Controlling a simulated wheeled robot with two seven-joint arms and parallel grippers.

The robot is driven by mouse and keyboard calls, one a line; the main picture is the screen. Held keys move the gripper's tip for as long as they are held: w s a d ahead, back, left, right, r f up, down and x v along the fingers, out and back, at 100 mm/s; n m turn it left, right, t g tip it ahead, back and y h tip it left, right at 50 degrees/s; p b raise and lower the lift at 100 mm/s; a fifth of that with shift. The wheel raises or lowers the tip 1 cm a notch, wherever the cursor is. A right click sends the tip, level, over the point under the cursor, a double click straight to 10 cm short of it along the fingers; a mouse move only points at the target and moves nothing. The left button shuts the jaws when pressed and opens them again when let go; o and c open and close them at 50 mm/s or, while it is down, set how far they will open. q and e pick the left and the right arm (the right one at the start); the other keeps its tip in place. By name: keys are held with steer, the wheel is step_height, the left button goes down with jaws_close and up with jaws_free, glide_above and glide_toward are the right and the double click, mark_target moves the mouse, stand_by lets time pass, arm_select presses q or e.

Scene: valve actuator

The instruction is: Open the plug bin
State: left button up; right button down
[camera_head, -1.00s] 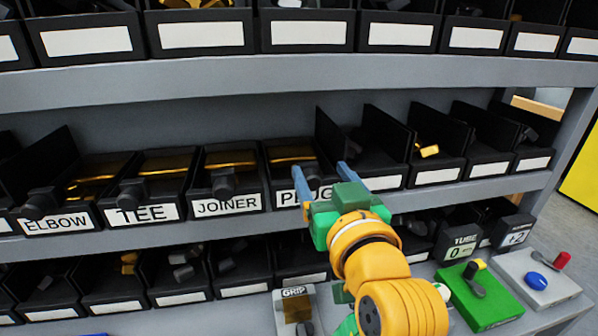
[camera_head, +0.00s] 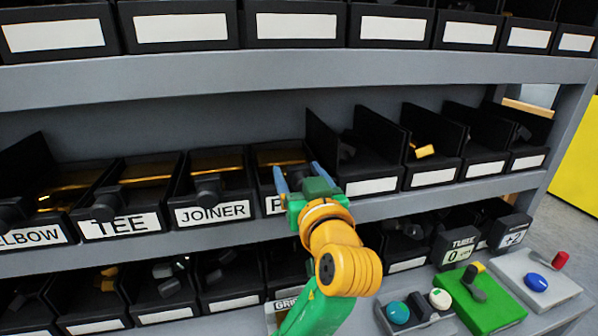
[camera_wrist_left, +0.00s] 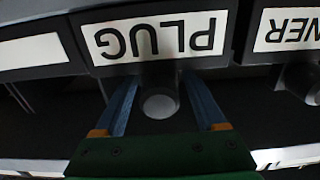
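The plug bin (camera_head: 271,206) is a black bin on the middle shelf, just right of the JOINER bin, with a white label. My left gripper hides most of that label in the head view, but the PLUG label (camera_wrist_left: 160,38) shows upside down in the left wrist view. A dark round knob (camera_wrist_left: 160,104) sticks out from the bin's front. My left gripper (camera_head: 296,174) is at the bin's front, open, with its blue fingers on either side of the knob and a visible gap to each side. My right gripper is not in view.
The TEE bin (camera_head: 124,226) and JOINER bin (camera_head: 212,213) stand to the left, each with a knob. Black bins with blank labels fill the shelves above, below and to the right.

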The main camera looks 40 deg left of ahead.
arm_select(q)
jaws_close()
stand_by(1.3)
